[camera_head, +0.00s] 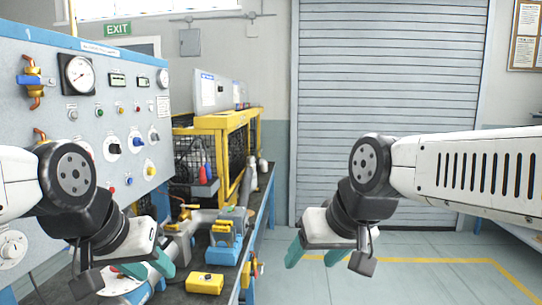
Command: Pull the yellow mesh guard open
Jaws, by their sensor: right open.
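The yellow mesh guard (222,124) is a yellow frame with dark wire mesh, standing on the bench just right of the grey control panel. Behind its front I see part of the equipment. Whether it is fully closed I cannot tell. My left gripper (147,270) is at the lower left, over the bench and in front of the panel, below and nearer than the guard. Its teal fingers look apart, with nothing seen between them. My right gripper (313,257) hangs over the floor right of the bench, open and empty, apart from the guard.
The control panel (130,110) with gauges, knobs and valves fills the left. A blue clamp with a yellow top (226,240) and a small yellow box (205,283) lie on the bench. The floor (420,275) right of the bench is clear before a shutter door (390,80).

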